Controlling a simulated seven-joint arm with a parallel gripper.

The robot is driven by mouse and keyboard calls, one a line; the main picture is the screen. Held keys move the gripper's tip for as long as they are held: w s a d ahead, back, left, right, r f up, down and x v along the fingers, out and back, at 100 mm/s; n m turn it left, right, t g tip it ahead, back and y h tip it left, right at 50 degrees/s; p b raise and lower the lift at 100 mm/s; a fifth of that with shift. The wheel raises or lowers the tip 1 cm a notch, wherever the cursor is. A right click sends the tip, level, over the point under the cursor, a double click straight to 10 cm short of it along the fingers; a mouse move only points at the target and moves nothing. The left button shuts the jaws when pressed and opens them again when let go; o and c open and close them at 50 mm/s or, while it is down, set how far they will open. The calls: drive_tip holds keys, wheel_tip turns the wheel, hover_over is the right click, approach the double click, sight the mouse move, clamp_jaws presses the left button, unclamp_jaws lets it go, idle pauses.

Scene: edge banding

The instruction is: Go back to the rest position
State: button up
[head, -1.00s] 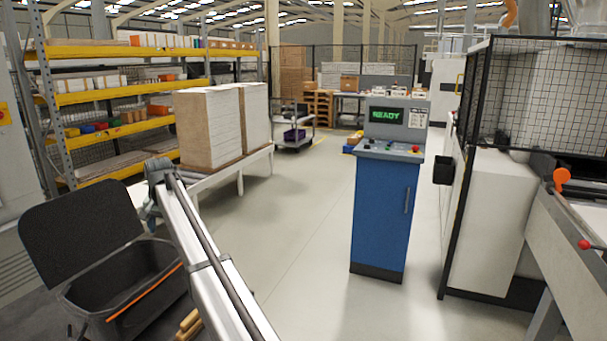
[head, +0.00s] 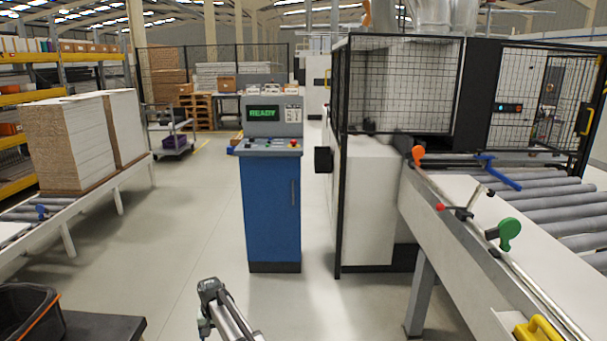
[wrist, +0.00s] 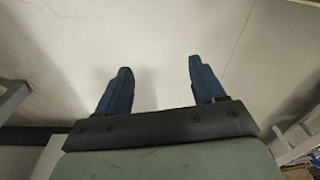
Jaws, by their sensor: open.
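My gripper (wrist: 157,80) shows in the wrist view with its two blue fingers spread apart and nothing between them. Bare pale floor lies beyond the fingertips. In the head view my arm reaches up from the bottom edge, left of centre, over open floor in front of the blue control cabinet (head: 272,208). The fingers cannot be made out in the head view. The cabinet's screen (head: 263,114) reads READY in green.
A fenced machine (head: 375,190) and a roller conveyor (head: 560,205) stand at right. A table with stacked panels (head: 75,145) stands at left. A black bin (head: 28,318) sits at the lower left. Floor (head: 185,230) between them is clear.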

drive_tip(key=s+d+f+m+g+h, duration=0.1)
drive_tip(key=s+d+f, duration=0.55)
drive_tip(key=d, duration=0.35)
drive_tip(key=s+d+f+g, duration=0.1)
drive_tip(key=s+d+f, duration=0.5)
drive_tip(key=d, duration=0.4)
drive_tip(key=s+d+f+m+g+h, duration=0.1)
drive_tip(key=s+d+f, duration=0.4)
drive_tip(key=d+f, duration=0.4)
drive_tip(key=s+d+f+g, duration=0.1)
drive_tip(key=s+d, duration=0.5)
drive_tip(key=s, duration=0.5)
drive_tip(key=s+d+f+g, duration=0.1)
drive_tip(key=s+d, duration=0.5)
drive_tip(key=s, duration=0.5)
drive_tip(key=s+d+f+m+g+y, duration=0.1)
drive_tip(key=s+d+g, duration=0.1)
drive_tip(key=s+d, duration=0.4)
drive_tip(key=s, duration=0.4)
drive_tip(key=shift+s+d, duration=0.2)
drive_tip(key=shift+s, duration=0.2)
drive_tip(key=shift+f, duration=0.1)
